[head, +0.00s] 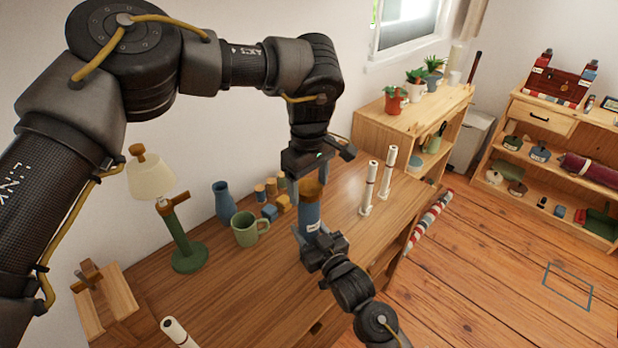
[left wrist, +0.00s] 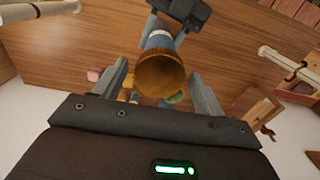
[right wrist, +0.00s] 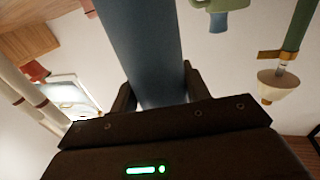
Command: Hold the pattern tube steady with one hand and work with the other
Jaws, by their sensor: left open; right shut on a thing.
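The pattern tube (head: 309,218), blue with a pale label and a brown wooden cap (head: 310,188), stands upright over the wooden desk. My right gripper (head: 322,246) is shut on the tube's blue body, low down; the blue body fills the space between its fingers in the right wrist view (right wrist: 150,55). My left gripper (head: 308,176) points down from above, open, at the cap. In the left wrist view the round cap (left wrist: 160,74) lies between the spread fingers, with gaps on both sides. Whether the tube's base touches the desk is hidden.
The desk's front right (head: 345,215) is clear.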

